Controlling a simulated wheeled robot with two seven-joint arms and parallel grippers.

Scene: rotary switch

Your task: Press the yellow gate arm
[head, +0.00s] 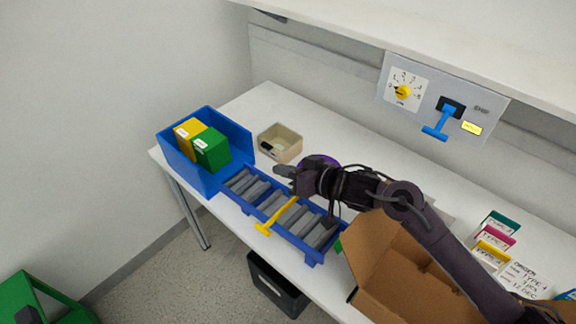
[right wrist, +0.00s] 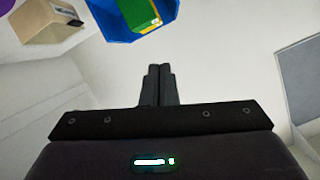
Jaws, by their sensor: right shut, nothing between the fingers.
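The yellow gate arm (head: 277,216) lies across the blue roller conveyor (head: 258,208) in the head view, its handle end over the conveyor's front edge. My right gripper (head: 279,170) is above the conveyor's back side, up and slightly right of the gate arm's far end in the picture. Its fingers point left and are apart from the gate arm. In the right wrist view the fingers (right wrist: 160,72) are together with nothing between them. The gate arm does not show in that view. My left gripper is not in view.
A blue bin (head: 178,165) with a yellow and a green box stands at the conveyor's left end. A beige tray (head: 282,146) sits behind. An open cardboard box (head: 369,254) is at the right. A panel (head: 434,107) with a yellow dial and blue lever hangs above.

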